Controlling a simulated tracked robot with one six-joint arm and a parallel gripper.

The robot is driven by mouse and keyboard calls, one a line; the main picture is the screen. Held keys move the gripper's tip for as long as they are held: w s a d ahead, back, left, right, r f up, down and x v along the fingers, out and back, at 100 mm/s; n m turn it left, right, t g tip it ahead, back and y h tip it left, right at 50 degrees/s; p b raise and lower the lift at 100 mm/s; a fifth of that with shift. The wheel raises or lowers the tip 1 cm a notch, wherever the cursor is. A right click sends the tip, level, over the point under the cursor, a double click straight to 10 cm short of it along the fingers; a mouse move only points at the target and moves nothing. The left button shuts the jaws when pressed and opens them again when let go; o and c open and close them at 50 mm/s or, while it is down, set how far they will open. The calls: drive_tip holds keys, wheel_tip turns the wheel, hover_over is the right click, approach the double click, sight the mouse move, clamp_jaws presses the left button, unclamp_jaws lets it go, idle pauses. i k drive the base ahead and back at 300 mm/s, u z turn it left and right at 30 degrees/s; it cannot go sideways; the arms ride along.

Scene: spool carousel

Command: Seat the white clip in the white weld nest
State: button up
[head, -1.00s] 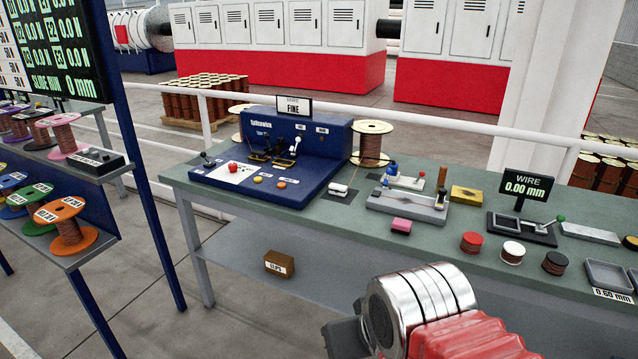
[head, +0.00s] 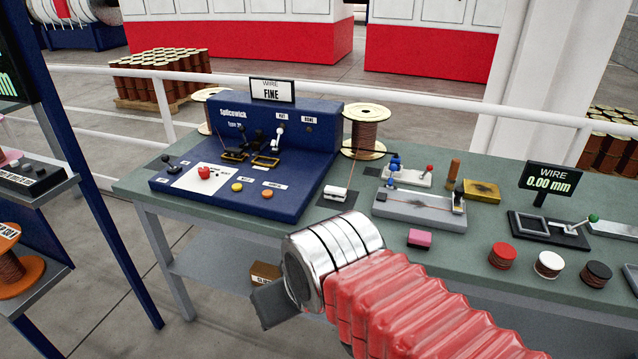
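A small white block that may be the white clip (head: 337,193) lies on a dark mat at the right of the blue welding machine (head: 300,203). A thin wire runs by it towards a copper spool. Two small yellowish-framed nests sit on the machine, one by a black lever (head: 258,138) and one by a white-handled lever (head: 278,138). The nest by the white lever (head: 266,161) may be the white weld nest; nothing white shows in it. My gripper (head: 272,306) is a dark shape at the end of my arm, in front of the bench; its fingers cannot be made out.
The green bench (head: 140,190) also carries a copper wire spool (head: 366,135), a grey fixture (head: 420,210), a pink block (head: 419,238), red, white and black-topped spools, and a wire gauge (head: 548,180). A shelf rack stands left. A brown box (head: 264,272) sits on the lower shelf.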

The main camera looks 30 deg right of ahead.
sight(312, 138)
drive_tip(key=z, duration=0.2)
drive_tip(key=i, duration=1.45)
drive_tip(key=z, duration=0.3)
